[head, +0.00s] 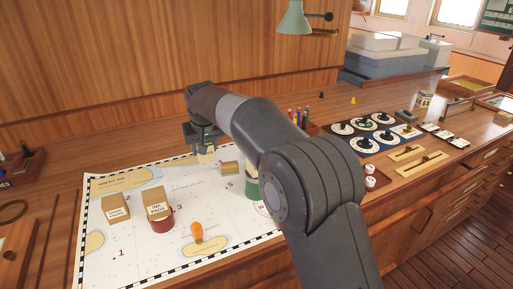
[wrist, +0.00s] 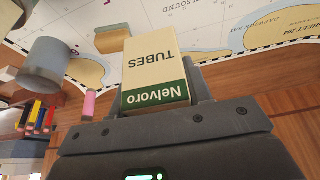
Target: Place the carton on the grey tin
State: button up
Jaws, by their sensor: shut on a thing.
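My gripper (head: 204,143) is shut on a carton. In the wrist view the carton (wrist: 155,75) is cream with a green band reading Nelvoro and the word TUBES upside down. In the head view a small part of the carton (head: 207,157) shows below the fingers, over the far part of the chart. The grey tin (wrist: 50,68) stands at the left of the wrist view, apart from the carton, and its top looks bare. I cannot make out the grey tin in the head view; my arm covers part of the table there.
A box sits on a red tin (head: 163,222), beside another box (head: 116,208) on the chart (head: 130,262). An orange-handled item (head: 197,233), a small box (head: 230,167) and a partly hidden green cylinder (head: 252,187) are nearby. Pens (head: 297,117) stand behind my arm.

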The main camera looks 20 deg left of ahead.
jog(key=w+d+r, duration=0.4)
jog(key=w+d, duration=0.4)
jog(key=d, duration=0.5)
jog(key=w+d+r, duration=0.5)
jog(key=w+d, duration=0.4)
jog(key=d, duration=0.4)
jog(key=shift+n, duration=0.3)
jog(key=a+f, duration=0.2)
jog(key=a, duration=0.1)
jog(key=a+f, duration=0.2)
jog(key=a, duration=0.2)
jog(key=a+f, duration=0.3)
jog(key=a, duration=0.1)
jog(key=shift+w+a, duration=0.1)
jog(key=shift+f, duration=2)
jog(key=o, duration=1)
jog(key=shift+f, duration=0.15)
